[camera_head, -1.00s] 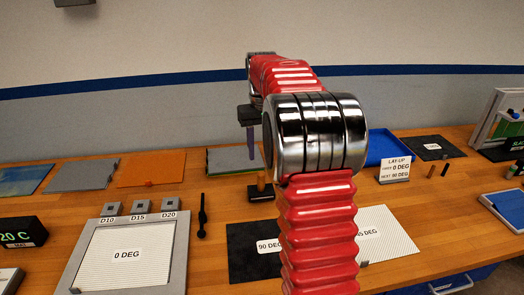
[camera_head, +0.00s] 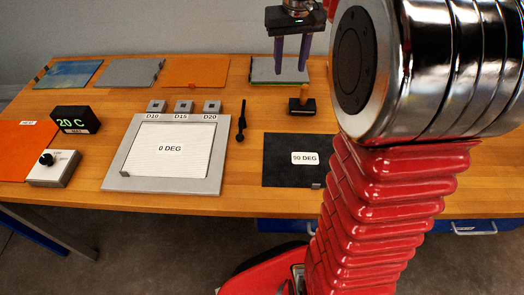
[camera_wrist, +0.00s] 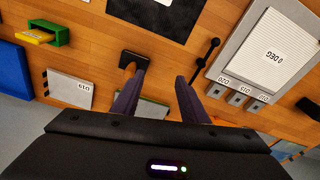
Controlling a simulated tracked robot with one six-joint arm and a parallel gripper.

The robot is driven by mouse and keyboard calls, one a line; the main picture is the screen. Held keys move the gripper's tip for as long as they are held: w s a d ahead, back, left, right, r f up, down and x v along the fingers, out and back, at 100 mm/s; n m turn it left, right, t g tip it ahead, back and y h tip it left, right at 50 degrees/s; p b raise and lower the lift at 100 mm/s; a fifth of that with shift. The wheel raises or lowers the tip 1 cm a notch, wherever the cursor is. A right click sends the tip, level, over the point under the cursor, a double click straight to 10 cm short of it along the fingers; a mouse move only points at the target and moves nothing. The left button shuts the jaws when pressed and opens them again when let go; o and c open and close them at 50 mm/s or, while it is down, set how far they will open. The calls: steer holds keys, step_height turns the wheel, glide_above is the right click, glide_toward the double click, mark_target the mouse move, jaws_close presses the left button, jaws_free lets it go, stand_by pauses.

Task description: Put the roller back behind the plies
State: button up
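A black block with an upright wooden handle (camera_head: 302,105), which looks like the roller, stands on the table behind the black 90 DEG ply (camera_head: 279,174). The white 0 DEG ply (camera_head: 145,160) lies in a grey frame. My gripper (camera_head: 290,70) is open and empty above the back of the table, its fingers apart and pointing down.
Several flat panels line the back edge, including an orange one (camera_head: 196,76). Tabs D10, D15 and D20 (camera_head: 211,107) top the frame. A 20 C display (camera_head: 75,120) and a knob box (camera_head: 53,168) stand at left. Bare table lies between block and panels.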

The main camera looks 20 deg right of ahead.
steer(key=s+a+f+n+t, duration=0.1)
steer(key=s+a+f+t, duration=0.1)
steer(key=s+a, duration=0.6)
steer(key=s+a+f+n+t, duration=0.1)
steer(key=s+a+f+t, duration=0.1)
steer(key=s+a, duration=0.7)
steer(key=s, duration=0.4)
steer(key=shift+a+f, duration=0.15)
steer(key=shift+f, duration=0.2)
steer(key=shift+c, duration=0.4)
steer(key=shift+c, duration=0.7)
